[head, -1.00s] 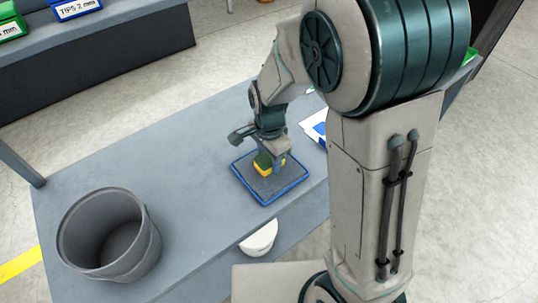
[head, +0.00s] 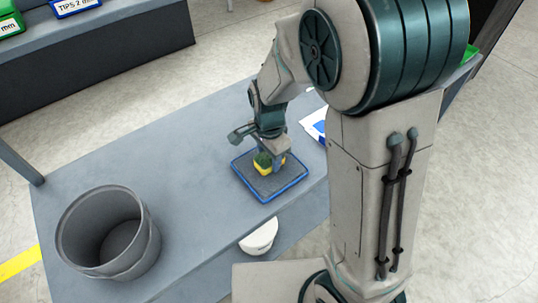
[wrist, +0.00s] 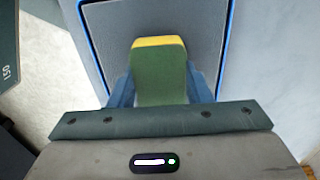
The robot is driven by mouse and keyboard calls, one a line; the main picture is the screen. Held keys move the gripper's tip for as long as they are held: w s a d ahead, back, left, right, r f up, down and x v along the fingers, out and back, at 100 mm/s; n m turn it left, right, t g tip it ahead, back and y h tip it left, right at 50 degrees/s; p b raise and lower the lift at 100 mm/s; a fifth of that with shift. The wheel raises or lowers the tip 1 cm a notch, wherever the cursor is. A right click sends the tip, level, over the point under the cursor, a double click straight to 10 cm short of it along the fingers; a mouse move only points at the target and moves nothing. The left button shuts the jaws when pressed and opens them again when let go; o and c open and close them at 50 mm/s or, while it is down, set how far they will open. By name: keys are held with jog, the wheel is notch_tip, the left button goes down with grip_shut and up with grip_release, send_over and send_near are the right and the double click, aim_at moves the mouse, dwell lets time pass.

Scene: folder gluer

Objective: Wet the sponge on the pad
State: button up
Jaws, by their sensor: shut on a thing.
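The sponge (head: 267,168) is yellow with a green layer on top. In the wrist view the sponge (wrist: 159,75) sits between the two blue fingers of my gripper (wrist: 158,92). In the head view my gripper (head: 270,158) points down, shut on the sponge. The pad (head: 284,190) is a dark grey square with a blue rim on the table. It also shows in the wrist view (wrist: 203,35) behind the sponge. The sponge is over the pad, at or very near its surface. I cannot tell whether they touch.
A grey bucket (head: 148,240) stands at the table's left front. A white and blue item (head: 314,125) lies behind the pad, partly hidden by my arm. The table (head: 160,165) is clear between bucket and pad.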

jog(key=shift+f, duration=0.5)
dwell(1.1)
jog(key=shift+r, duration=0.1)
notch_tip(320, 180, up, 7)
jog(key=p, duration=0.5)
jog(key=shift+p, duration=0.4)
dwell(0.5)
